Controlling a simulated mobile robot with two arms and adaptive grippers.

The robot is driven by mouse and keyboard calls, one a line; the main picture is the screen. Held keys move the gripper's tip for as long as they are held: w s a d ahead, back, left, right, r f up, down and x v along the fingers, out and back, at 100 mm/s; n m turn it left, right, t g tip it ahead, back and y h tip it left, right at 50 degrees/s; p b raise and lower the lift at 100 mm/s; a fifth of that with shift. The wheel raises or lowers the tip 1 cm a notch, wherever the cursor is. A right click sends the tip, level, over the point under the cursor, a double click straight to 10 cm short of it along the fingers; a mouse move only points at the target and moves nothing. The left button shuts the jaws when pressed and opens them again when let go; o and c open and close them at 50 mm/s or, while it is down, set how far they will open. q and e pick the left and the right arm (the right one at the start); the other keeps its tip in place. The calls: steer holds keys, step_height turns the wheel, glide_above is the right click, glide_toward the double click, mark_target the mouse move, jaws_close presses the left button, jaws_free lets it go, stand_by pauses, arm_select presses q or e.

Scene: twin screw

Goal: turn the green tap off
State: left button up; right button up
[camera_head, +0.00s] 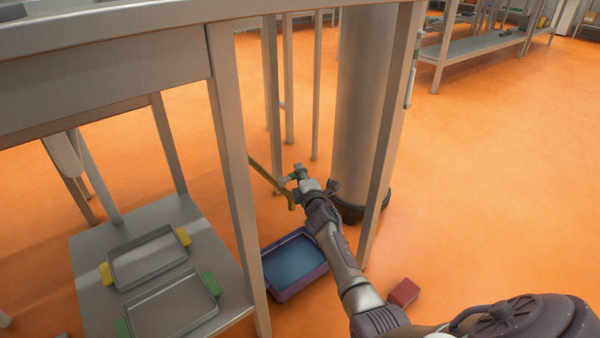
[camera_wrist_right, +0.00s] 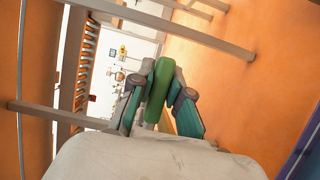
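The green tap handle (camera_head: 292,177) is at the end of a brass-coloured pipe (camera_head: 266,178) beside the table leg, near the middle of the head view. My right gripper (camera_head: 302,178) reaches it from the lower right. In the right wrist view the green handle (camera_wrist_right: 158,92) stands between the two fingers of the right gripper (camera_wrist_right: 161,90). The fingertips lie against its sides, so the gripper looks shut on it. My left gripper is not in view. The pipe's open end is above a purple basin (camera_head: 290,292) with blue inside.
A metal table (camera_head: 100,75) with legs stands at the left. Its lower shelf (camera_head: 90,250) bears two metal trays with yellow and green handles. A thick grey column (camera_head: 362,100) stands behind the gripper. A red block (camera_head: 403,293) lies on the orange floor. Open floor is at the right.

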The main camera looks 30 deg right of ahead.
steer(key=o, duration=0.4)
steer(key=shift+w, duration=0.1)
steer(key=v, duration=1.2)
